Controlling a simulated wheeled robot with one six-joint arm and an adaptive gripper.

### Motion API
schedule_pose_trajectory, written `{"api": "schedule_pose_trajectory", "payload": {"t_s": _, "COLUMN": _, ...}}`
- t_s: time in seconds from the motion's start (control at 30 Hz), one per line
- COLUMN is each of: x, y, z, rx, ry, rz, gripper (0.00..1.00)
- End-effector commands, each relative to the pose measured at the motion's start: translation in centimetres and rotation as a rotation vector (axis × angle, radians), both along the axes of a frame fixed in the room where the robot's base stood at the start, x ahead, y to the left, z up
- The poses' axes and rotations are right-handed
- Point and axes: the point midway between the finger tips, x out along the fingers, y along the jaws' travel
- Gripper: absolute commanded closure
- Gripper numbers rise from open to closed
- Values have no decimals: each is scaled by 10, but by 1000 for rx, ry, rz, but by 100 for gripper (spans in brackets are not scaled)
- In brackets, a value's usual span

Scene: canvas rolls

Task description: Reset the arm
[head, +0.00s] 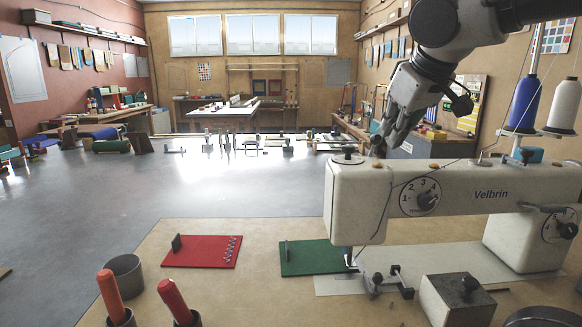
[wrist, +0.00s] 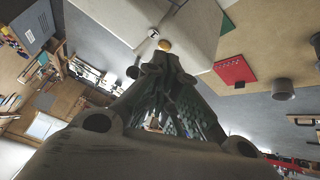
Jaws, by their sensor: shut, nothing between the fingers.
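My arm comes in from the top right of the head view. My gripper (head: 378,142) hangs just above the left end of the white sewing machine (head: 450,185), marked "Velbrin". I cannot tell whether its tips touch the machine's top. In the wrist view my gripper (wrist: 165,66) points toward a white machine surface (wrist: 185,22) with an orange knob (wrist: 165,45) just beyond the fingertips. The fingers are shut and hold nothing.
Blue (head: 526,102) and white (head: 564,106) thread spools stand on the machine's right. A red mat (head: 195,252) and a green mat (head: 305,262) lie on the worktable (head: 250,295). Open grey floor (head: 150,190) lies behind.

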Motion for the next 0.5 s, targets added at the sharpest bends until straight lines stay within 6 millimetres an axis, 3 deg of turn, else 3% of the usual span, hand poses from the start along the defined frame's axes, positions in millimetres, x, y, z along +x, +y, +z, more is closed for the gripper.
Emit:
{"api": "schedule_pose_trajectory", "payload": {"t_s": 0.1, "x": -38, "y": -42, "z": -60, "rx": -16, "ry": 140, "rz": -15, "gripper": 100}}
{"api": "schedule_pose_trajectory", "payload": {"t_s": 0.23, "x": -85, "y": -85, "z": -113, "rx": 32, "ry": 261, "rz": -107, "gripper": 100}}
{"api": "schedule_pose_trajectory", "payload": {"t_s": 0.37, "x": -117, "y": -114, "z": -140, "rx": 105, "ry": 306, "rz": -252, "gripper": 100}}
{"api": "schedule_pose_trajectory", "payload": {"t_s": 0.5, "x": -130, "y": -137, "z": -144, "rx": 134, "ry": 294, "rz": -367, "gripper": 100}}
